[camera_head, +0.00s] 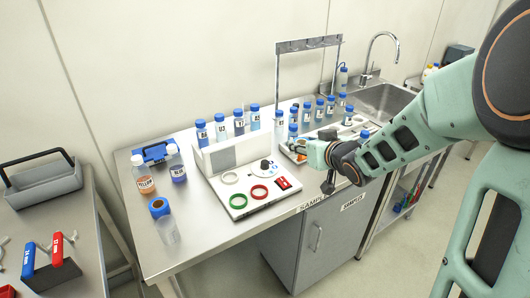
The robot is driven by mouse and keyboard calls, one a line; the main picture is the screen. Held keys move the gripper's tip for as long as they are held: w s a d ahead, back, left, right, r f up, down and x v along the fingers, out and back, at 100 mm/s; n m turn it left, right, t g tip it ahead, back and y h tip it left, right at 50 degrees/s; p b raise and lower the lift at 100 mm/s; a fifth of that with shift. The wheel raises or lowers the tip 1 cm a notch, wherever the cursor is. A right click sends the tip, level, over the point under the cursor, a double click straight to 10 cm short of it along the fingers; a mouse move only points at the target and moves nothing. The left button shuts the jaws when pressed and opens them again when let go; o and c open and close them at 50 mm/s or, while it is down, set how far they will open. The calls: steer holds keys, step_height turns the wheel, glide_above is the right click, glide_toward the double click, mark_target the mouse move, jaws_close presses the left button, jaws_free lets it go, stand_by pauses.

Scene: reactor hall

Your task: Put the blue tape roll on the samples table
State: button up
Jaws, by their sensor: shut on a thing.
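The steel table with "SAMPLES" labels (200,250) fills the middle of the view. My gripper (328,184) is at its front edge, right of the white board, with dark fingers pointing down. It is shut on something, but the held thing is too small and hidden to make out. No other blue roll shows clearly.
Several blue-capped bottles stand behind. A sink (385,100) is at right. A grey caddy (40,180) is on the left table. The front left strip is bare.

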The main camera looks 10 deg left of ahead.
steer(key=s+a+f+n+g+y+b, duration=0.1)
steer(key=s+a+n+g+y+b, duration=0.25)
steer(key=a, duration=0.45)
steer(key=n+g+y+b, duration=0.3)
steer(key=n+b, duration=0.2)
steer(key=b, duration=0.2)
glide_above(209, 228)
steer(key=f, duration=1.3)
steer(key=shift+w+d+f, duration=0.2)
steer(key=shift+d+f, duration=0.15)
steer(key=shift+s+a+f, duration=0.1)
steer(key=shift+a+f, duration=0.05)
steer(key=shift+f, duration=0.05)
steer(key=shift+s+a+f+b, duration=0.15)
steer(key=shift+f+b, duration=0.25)
steer(key=shift+f, duration=0.5)
steer(key=shift+a+f+b, duration=0.1)
steer(key=shift+f+b, duration=0.3)
steer(key=shift+f, duration=0.5)
